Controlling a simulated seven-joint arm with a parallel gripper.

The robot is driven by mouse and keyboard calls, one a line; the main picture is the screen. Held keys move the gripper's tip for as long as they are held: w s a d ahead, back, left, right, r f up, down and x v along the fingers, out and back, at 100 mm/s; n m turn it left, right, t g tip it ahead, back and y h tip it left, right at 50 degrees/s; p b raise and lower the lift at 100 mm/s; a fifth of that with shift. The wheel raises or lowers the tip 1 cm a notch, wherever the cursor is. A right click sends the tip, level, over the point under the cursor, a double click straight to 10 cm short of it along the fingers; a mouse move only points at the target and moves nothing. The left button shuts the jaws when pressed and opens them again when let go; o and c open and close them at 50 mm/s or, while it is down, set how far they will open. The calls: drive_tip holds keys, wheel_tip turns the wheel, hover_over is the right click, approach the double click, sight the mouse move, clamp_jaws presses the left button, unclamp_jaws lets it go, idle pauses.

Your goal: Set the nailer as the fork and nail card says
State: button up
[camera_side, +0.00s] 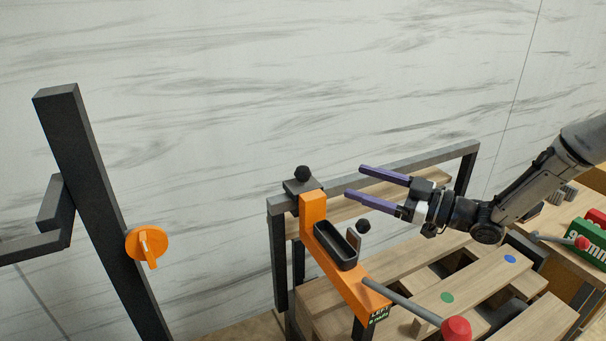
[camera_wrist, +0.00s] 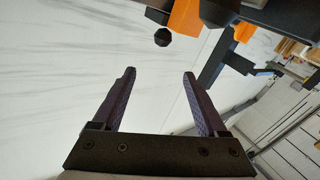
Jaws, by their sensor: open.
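The orange nailer (camera_side: 352,288) stands on the pallet frame and carries a black open-topped holder (camera_side: 336,247). A black knob (camera_side: 302,172) sits at its upper end, and a black ball (camera_side: 363,226) shows beside the holder. A small dark card (camera_side: 379,314) with green lettering is on its lower end; its text is too small to read surely. My gripper (camera_side: 362,182) has purple fingers, open and empty, pointing left, right of the nailer's upper end. In the wrist view nothing lies between the fingertips (camera_wrist: 160,73); a black knob (camera_wrist: 162,37) shows beyond them, apart.
A lever with a red knob (camera_side: 456,328) extends at the front. An orange dial (camera_side: 147,244) is on a dark post (camera_side: 88,175) at left. Wooden planks (camera_side: 470,290) bear green and blue dots. A red and green box (camera_side: 590,243) stands at right. The wall behind is bare.

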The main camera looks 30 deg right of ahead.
sight(303, 174)
drive_tip(key=x, duration=0.4)
drive_tip(key=f+x, duration=0.1)
drive_tip(key=x, duration=0.4)
drive_tip(key=f+x, duration=0.1)
drive_tip(key=x, duration=0.4)
drive_tip(key=shift+d+f, duration=0.1)
drive_tip(key=shift+f, duration=0.15)
drive_tip(key=shift+c, duration=0.2)
clamp_jaws()
idle(0.8)
